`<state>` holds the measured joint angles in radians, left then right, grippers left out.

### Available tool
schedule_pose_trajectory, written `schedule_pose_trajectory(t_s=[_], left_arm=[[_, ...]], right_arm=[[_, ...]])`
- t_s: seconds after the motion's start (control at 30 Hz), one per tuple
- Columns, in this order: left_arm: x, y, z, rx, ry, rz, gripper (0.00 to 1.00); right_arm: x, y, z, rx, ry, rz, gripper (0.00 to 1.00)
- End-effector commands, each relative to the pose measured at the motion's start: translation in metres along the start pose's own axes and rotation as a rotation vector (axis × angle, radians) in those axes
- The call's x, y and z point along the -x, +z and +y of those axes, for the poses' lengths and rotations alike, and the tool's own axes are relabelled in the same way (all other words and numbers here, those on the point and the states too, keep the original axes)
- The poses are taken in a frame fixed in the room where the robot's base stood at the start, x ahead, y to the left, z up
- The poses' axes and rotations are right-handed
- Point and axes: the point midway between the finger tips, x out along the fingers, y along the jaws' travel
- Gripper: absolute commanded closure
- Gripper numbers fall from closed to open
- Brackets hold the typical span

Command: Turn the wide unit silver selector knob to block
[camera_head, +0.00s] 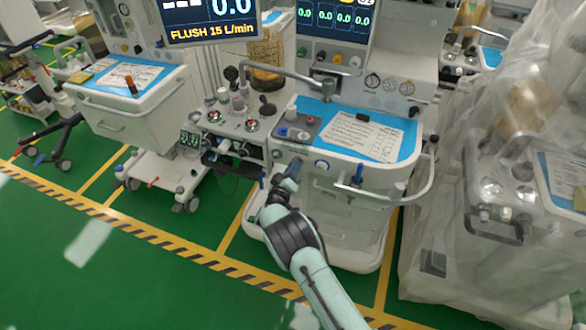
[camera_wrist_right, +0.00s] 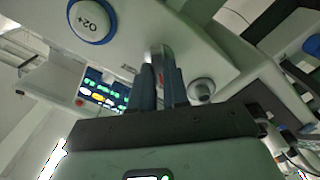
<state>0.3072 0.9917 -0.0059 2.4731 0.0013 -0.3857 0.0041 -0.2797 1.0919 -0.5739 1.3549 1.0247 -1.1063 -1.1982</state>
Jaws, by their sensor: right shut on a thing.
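The wide unit (camera_head: 378,190) stands in the middle of the head view, with a blue mat and a paper sheet on its worktop. My right gripper (camera_head: 288,176) is at the left part of its front panel, below the worktop. In the right wrist view, the two dark fingers of my right gripper (camera_wrist_right: 163,82) are closed on the silver selector knob (camera_wrist_right: 161,57), one on each side. The fingers hide much of the knob, and I cannot read its setting. In the head view the knob is hidden behind the gripper. My left gripper is not in view.
A round O2+ button (camera_wrist_right: 92,20) and a small round grey knob (camera_wrist_right: 201,90) flank the held knob. A rail (camera_head: 345,200) crosses the unit's front. A plastic-covered cart (camera_head: 490,240) stands to the right, another cart (camera_head: 140,115) to the left. Green floor is free in front.

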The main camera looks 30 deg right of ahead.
Motion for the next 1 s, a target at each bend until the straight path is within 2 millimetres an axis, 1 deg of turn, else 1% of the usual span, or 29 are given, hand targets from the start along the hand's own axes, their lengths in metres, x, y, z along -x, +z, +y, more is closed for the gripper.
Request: schedule_pose_trajectory(t_s=[0.17, 0.2, 0.23, 0.27, 0.53, 0.67, 0.77, 1.0], left_arm=[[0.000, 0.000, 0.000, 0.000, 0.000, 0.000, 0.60], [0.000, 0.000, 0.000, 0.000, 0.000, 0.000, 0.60], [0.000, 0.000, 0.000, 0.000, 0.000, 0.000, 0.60], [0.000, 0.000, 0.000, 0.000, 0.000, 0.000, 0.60], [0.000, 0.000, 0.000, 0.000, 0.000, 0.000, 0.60], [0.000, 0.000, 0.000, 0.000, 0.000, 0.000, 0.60], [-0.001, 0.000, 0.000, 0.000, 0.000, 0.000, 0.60], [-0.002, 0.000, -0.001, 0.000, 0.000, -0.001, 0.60]], right_arm=[[0.000, 0.000, 0.000, 0.004, -0.001, 0.001, 1.00], [0.000, 0.000, 0.000, 0.004, 0.000, 0.001, 0.72], [0.000, 0.000, 0.000, 0.003, 0.000, 0.001, 0.62], [0.000, 0.000, 0.000, 0.003, 0.000, 0.001, 0.60], [0.001, 0.000, 0.000, 0.001, -0.001, 0.000, 0.60], [0.009, -0.001, -0.001, 0.000, -0.003, 0.000, 0.60], [0.025, -0.001, -0.001, 0.002, -0.005, 0.001, 0.60], [0.080, -0.001, -0.001, 0.002, -0.005, 0.002, 0.60]])
